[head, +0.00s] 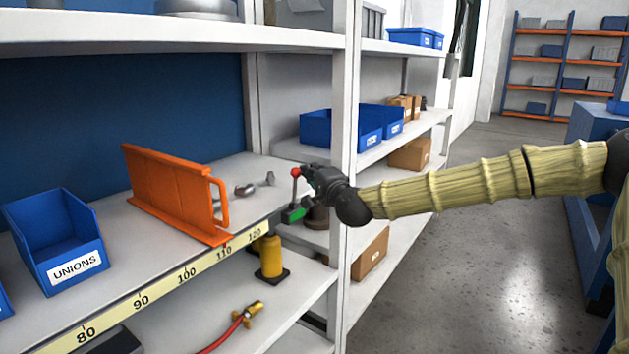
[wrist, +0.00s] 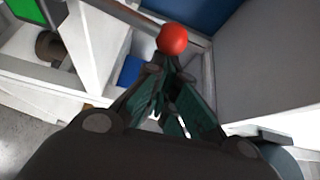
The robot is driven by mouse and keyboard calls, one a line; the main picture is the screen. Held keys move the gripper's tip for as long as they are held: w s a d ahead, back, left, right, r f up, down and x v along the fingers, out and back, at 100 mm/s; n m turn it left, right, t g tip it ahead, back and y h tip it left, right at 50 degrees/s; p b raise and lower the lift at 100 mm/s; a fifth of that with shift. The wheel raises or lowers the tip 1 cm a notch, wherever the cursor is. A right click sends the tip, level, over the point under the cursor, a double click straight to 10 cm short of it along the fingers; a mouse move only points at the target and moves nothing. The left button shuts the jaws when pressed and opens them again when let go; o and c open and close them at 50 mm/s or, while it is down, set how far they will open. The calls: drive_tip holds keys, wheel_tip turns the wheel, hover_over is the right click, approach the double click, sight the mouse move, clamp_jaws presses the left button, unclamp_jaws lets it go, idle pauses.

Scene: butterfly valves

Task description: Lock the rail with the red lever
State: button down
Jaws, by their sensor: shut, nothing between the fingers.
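The red lever's round knob (head: 296,172) stands upright on a thin stem at the shelf's front edge, near the right post. A green plate (head: 293,214) sits at its foot. My gripper (head: 307,174) is just right of the knob in the head view, its fingers shut and empty. In the wrist view the red knob (wrist: 172,39) shows just beyond the closed fingertips (wrist: 169,65); I cannot tell whether they touch it. Part of the green plate (wrist: 35,10) shows at the upper left. The yellow numbered rail (head: 188,272) runs along the shelf front.
An orange divider with a handle (head: 170,190) stands on the shelf near the 110 mark. A blue UNIONS bin (head: 62,240) is at left, with metal fittings (head: 254,185) behind the divider. The white post (head: 344,130) stands close beside my gripper.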

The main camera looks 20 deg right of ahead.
drive_tip(key=shift+s+a+r+n+t+y+b, duration=0.25)
drive_tip(key=shift+s+a+n+t+b, duration=0.35)
drive_tip(key=shift+n+b, duration=0.6)
drive_tip(key=shift+s+a+n+t+y+b, duration=0.35)
drive_tip(key=shift+a+n+b, duration=0.45)
drive_tip(key=shift+b, duration=0.85)
drive_tip(key=shift+s+a+r+n+t+y+b, duration=0.15)
drive_tip(key=shift+s+a+n+t+y+b, duration=0.2)
drive_tip(key=shift+s+a+n+b, duration=0.6)
drive_tip(key=shift+w+d+b, duration=0.25)
drive_tip(key=shift+b, duration=0.25)
drive_tip(key=shift+d, duration=0.1)
approach(300, 173)
drive_tip(key=r, duration=0.1)
drive_tip(key=s+d+r, duration=0.1)
drive_tip(key=d+r, duration=0.1)
drive_tip(key=shift+s+d+b, duration=0.1)
drive_tip(key=shift+s+b, duration=0.2)
